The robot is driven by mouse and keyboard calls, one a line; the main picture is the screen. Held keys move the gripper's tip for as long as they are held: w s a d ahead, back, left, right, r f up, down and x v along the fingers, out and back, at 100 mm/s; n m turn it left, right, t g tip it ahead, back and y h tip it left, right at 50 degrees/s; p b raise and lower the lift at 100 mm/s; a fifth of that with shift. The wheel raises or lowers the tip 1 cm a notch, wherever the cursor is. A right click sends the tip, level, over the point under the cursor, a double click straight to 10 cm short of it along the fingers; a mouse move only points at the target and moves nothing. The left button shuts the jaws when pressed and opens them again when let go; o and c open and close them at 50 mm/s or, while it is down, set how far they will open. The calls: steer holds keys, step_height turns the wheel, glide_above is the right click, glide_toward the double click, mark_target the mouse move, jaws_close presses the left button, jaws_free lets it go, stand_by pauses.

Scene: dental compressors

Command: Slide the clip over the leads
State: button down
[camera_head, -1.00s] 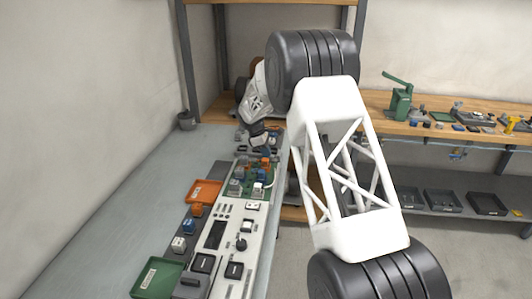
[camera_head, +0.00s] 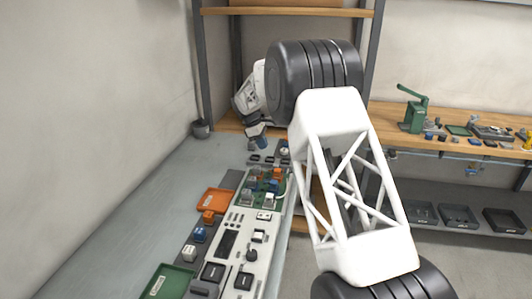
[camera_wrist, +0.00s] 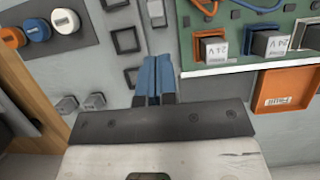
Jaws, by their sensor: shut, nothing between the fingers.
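My gripper (camera_wrist: 158,62) is shut and empty, its two blue fingers together, in the wrist view. They hang above the grey panel surface, left of a green board (camera_wrist: 232,52). An orange lead (camera_wrist: 203,8) and a blue lead (camera_wrist: 258,7) curve over that board at the top edge. A small grey piece (camera_wrist: 155,12) lies just beyond the fingertips; I cannot tell whether it is the clip. In the head view my gripper (camera_head: 258,141) is small, above the far end of the panel, and the green board (camera_head: 256,200) lies nearer the camera.
Orange, blue and white round parts (camera_wrist: 38,30) sit on a dark strip at left. Square dark frames (camera_wrist: 126,40) lie beside the fingers. An orange tray (camera_head: 213,201) and a green tray (camera_head: 165,284) rest on the bench. A green press (camera_head: 415,108) stands on the wooden table at right.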

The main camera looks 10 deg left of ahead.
steer(key=shift+a+r, duration=0.25)
steer(key=shift+r, duration=0.3)
steer(key=shift+d+r, duration=0.1)
steer(key=s+d+r+m+y, duration=0.1)
steer(key=s+d+r+m, duration=0.3)
steer(key=s+d+r, duration=0.8)
steer(key=s+d+r+m+y, duration=0.2)
steer(key=s+d+r+m, duration=0.45)
steer(key=s+d, duration=0.85)
steer(key=s+d+r+m+t, duration=0.1)
steer(key=s+d, duration=0.4)
steer(key=s, duration=0.4)
steer(key=s+d+r+m, duration=0.1)
steer(key=s+d+m, duration=0.1)
steer(key=s+d, duration=0.5)
steer(key=s+d+f+m, duration=0.1)
steer(key=s+f+m, duration=0.1)
steer(key=s, duration=0.8)
steer(key=s+d+f+m+t+y, duration=0.1)
steer(key=s+f, duration=0.4)
steer(key=s, duration=0.6)
steer(key=shift+s+d+m+t, duration=0.3)
steer(key=shift+d+m, duration=0.15)
steer(key=shift+m, duration=0.4)
